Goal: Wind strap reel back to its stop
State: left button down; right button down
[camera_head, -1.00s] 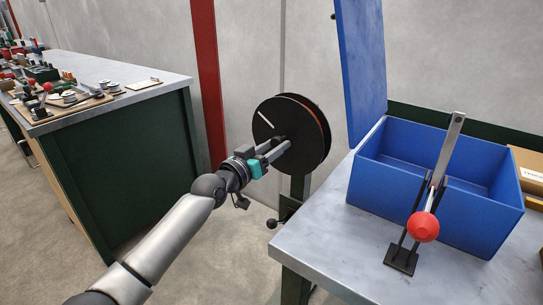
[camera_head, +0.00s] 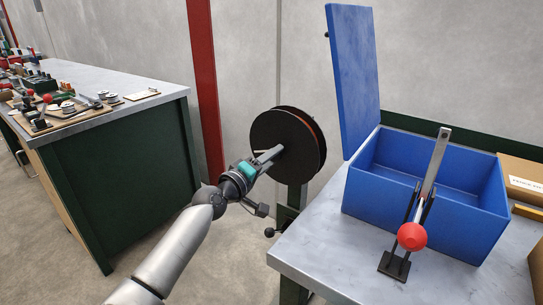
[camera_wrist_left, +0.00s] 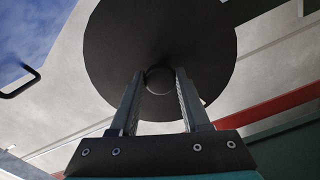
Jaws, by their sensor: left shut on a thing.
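In the left wrist view the reel's dark face (camera_wrist_left: 205,45) fills the upper middle. My left gripper (camera_head: 274,152) reaches the reel's face from the front left. Its fingers are shut on a round dark knob (camera_wrist_left: 159,80) on that face, one finger on each side. How far the knob stands out from the face is hard to tell. My right gripper is not in view.
A blue box (camera_head: 425,215) with its lid raised stands on the right table (camera_head: 325,240). A red-knobbed lever (camera_head: 411,236) stands before it. A small black-knobbed handle (camera_head: 270,232) sits low by the post. A workbench with several parts (camera_head: 150,112) is at left.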

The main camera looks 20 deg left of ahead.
pick_arm(q)
jog(key=shift+r+n+p, duration=0.1)
jog(key=shift+n+p, duration=2.45)
jog(key=shift+n, duration=4.35)
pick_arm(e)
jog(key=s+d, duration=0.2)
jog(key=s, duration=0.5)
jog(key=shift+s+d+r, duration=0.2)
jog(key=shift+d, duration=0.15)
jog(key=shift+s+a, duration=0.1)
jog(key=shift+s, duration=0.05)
pick_arm(q)
jog(key=shift+c, duration=1.9)
grip_release()
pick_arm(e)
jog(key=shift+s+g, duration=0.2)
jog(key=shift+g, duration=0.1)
